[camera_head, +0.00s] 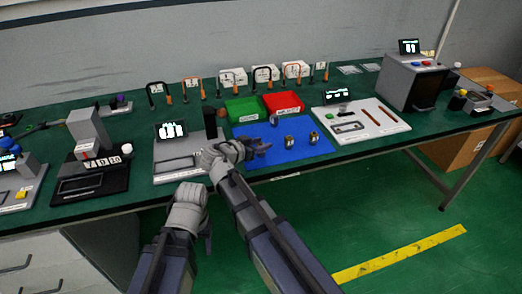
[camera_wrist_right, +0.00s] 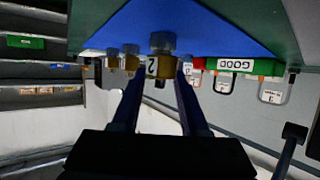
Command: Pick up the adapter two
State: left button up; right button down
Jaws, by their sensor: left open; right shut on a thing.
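In the right wrist view, which looks upside down, my right gripper (camera_wrist_right: 155,88) is shut on adapter two (camera_wrist_right: 162,43), a grey and brass cylinder with a "2" label. The adapter is at the blue mat (camera_wrist_right: 215,28); I cannot tell whether it still touches it. In the head view my right gripper (camera_head: 260,147) is over the left part of the blue mat (camera_head: 265,165) and hides most of that adapter. Two similar metal adapters (camera_head: 289,142) (camera_head: 314,138) stand on the mat to its right. My left gripper (camera_head: 207,236) is open and empty, in front of the table edge.
A green bin (camera_head: 243,111) and a red bin (camera_head: 283,103) stand behind the mat. A grey device with a display (camera_head: 180,160) is left of it, and a white tool board (camera_head: 360,120) is right. A microwave-like box (camera_head: 412,82) stands at the far right.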

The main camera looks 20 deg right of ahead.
aim_at(261, 143)
jog(key=shift+r, duration=0.1)
notch_tip(261, 143, up, 10)
jog(key=p, duration=1)
